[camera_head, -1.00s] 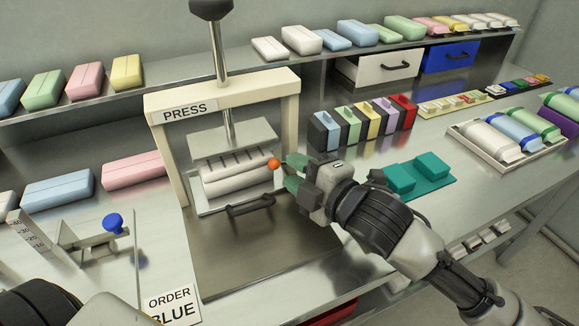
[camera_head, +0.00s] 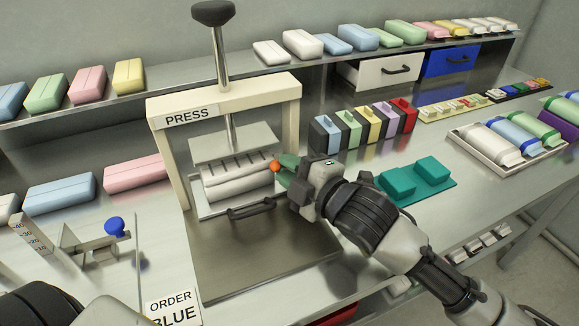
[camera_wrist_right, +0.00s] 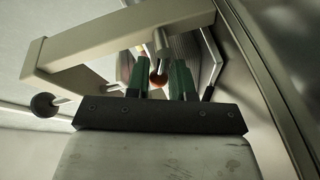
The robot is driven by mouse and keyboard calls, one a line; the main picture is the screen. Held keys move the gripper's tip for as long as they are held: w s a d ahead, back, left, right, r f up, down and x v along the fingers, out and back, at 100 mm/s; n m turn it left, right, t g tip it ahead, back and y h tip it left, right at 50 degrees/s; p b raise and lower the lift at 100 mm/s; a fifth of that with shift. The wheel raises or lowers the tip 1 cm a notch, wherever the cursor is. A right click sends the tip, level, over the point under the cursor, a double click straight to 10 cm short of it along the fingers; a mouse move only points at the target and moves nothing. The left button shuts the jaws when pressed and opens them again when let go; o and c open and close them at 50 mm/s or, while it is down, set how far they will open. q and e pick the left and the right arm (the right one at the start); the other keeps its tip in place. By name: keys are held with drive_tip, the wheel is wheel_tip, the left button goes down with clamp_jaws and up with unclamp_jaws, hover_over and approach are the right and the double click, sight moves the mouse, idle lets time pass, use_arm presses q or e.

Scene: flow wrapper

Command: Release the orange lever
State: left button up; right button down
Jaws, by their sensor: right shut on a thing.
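The orange lever's round knob (camera_head: 276,166) shows at the right side of the press, beside the grey tray with a white wrapped pack in it. My right gripper (camera_head: 282,168) has its green fingers at the knob and is shut on the lever. In the right wrist view the orange knob (camera_wrist_right: 158,79) lies between the two green fingers (camera_wrist_right: 160,82). The lever's shaft is mostly hidden. The press (camera_head: 225,100) has a cream frame, and its dark top handle (camera_head: 213,14) is up. My left gripper is not in view.
A teal fixture (camera_head: 415,180) lies just right of my right arm. Coloured holders (camera_head: 365,127) stand behind it. A black bar handle (camera_head: 252,207) is at the press's front. A blue-knobbed device (camera_head: 105,240) and an ORDER BLUE card (camera_head: 170,307) are at the left.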

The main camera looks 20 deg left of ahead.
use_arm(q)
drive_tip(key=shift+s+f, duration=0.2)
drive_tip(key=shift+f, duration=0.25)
use_arm(e)
drive_tip(key=c, duration=1.3)
unclamp_jaws()
drive_tip(key=shift+o, duration=0.2)
drive_tip(key=shift+d, duration=0.1)
drive_tip(key=v, duration=0.9)
drive_tip(key=shift+d+p, duration=0.15)
drive_tip(key=shift+p, duration=0.2)
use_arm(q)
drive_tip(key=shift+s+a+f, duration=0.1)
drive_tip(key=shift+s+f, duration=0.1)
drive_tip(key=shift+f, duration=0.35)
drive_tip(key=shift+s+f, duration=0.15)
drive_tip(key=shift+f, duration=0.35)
use_arm(e)
drive_tip(key=shift+s+d, duration=0.3)
drive_tip(key=shift+d, duration=0.35)
